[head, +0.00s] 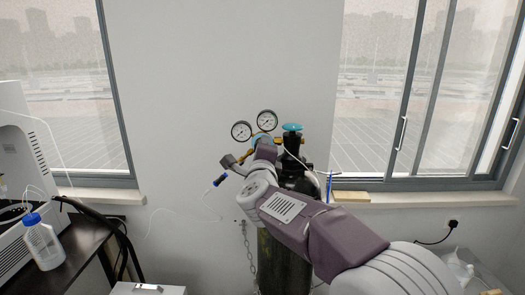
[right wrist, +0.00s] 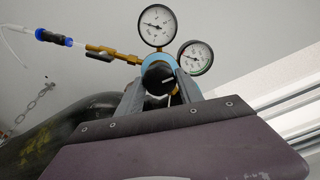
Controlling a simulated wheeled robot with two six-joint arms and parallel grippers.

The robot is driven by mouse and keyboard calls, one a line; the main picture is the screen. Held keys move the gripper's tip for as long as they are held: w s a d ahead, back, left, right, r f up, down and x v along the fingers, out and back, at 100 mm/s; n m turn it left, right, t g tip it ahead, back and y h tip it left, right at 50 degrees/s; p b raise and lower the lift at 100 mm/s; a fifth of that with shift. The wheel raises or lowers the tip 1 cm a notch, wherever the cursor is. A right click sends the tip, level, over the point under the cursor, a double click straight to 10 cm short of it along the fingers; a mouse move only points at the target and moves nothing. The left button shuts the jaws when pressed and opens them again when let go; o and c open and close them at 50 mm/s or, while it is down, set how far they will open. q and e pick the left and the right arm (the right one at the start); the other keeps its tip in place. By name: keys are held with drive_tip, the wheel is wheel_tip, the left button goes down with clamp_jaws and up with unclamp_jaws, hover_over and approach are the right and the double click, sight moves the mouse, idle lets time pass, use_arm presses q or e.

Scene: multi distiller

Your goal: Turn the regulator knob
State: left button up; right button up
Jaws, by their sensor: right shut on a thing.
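The regulator on the gas cylinder shows in the head view as a blue and brass body (head: 259,137) below two round gauges, mostly hidden behind my right gripper (head: 264,148). In the right wrist view, the black regulator knob (right wrist: 157,76) sits between the two grey fingers of my right gripper (right wrist: 158,82). The fingers are shut on the knob from both sides. A blue ring of the regulator shows around the knob. The knob is hidden in the head view. My left gripper is in neither view.
Two gauges (right wrist: 157,26) stand just above the knob. A brass outlet valve (right wrist: 99,53) and tube (right wrist: 54,38) extend to the left. The dark cylinder (head: 280,262) stands against the wall with a teal valve handwheel (head: 292,127). A bench with a bottle (head: 43,244) is at far left.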

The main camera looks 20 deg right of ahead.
drive_tip(key=o, duration=1.3)
drive_tip(key=shift+o, duration=0.2)
drive_tip(key=b+v, duration=0.1)
drive_tip(key=v, duration=0.8)
